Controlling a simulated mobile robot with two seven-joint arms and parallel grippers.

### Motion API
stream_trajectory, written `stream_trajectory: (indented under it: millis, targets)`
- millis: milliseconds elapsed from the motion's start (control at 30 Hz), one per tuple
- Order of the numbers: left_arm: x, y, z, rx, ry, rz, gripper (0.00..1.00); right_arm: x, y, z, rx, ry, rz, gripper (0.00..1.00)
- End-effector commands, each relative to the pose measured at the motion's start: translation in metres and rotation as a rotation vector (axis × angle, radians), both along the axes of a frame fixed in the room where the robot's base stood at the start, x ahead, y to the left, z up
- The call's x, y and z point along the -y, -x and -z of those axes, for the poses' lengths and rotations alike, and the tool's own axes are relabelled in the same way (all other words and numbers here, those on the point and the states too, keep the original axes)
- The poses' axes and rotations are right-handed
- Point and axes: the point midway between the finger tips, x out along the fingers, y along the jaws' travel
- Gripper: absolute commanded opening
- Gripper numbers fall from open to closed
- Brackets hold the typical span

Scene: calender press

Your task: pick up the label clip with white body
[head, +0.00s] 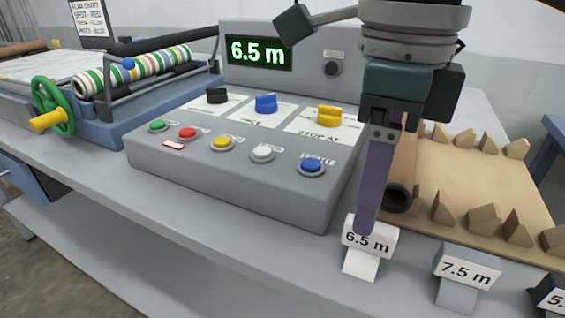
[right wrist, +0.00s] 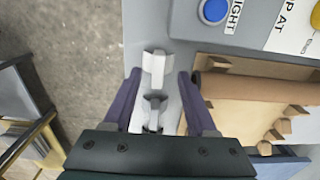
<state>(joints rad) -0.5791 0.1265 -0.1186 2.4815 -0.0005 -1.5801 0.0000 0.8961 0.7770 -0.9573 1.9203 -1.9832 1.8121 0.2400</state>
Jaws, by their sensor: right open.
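The label clip with white body (head: 357,264) stands near the table's front edge, its tag reading "6.5 m". It also shows in the right wrist view (right wrist: 154,64). My right gripper (head: 365,228) points down over it, and a purple finger covers part of the clip in the head view. In the right wrist view the two fingers of the gripper (right wrist: 160,75) are apart, with the white clip at the gap between their tips. Contact cannot be told. A grey clip (head: 465,282) tagged "7.5 m" stands to the right. My left gripper is not in view.
A dark clip (head: 550,297) is cut off at the right edge. The grey control panel (head: 240,190) with coloured buttons and knobs is left of the gripper. A brown roll (head: 402,175) and a board with wedge blocks (head: 470,185) lie behind and right.

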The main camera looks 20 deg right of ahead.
Motion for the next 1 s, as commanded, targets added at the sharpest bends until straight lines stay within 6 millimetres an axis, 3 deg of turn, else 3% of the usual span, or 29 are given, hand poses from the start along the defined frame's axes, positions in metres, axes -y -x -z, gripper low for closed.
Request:
stream_trajectory:
  millis: [233, 567, 1000]
  targets:
    - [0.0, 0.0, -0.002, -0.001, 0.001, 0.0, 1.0, 0.0, 0.005, 0.039, -0.005, -0.001, 0.0, 0.57]
    - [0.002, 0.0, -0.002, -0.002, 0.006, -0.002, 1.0, 0.0, 0.004, 0.046, -0.001, -0.002, -0.001, 0.56]
    - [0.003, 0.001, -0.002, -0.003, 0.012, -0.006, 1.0, 0.0, 0.004, 0.045, -0.001, -0.002, -0.001, 0.07]
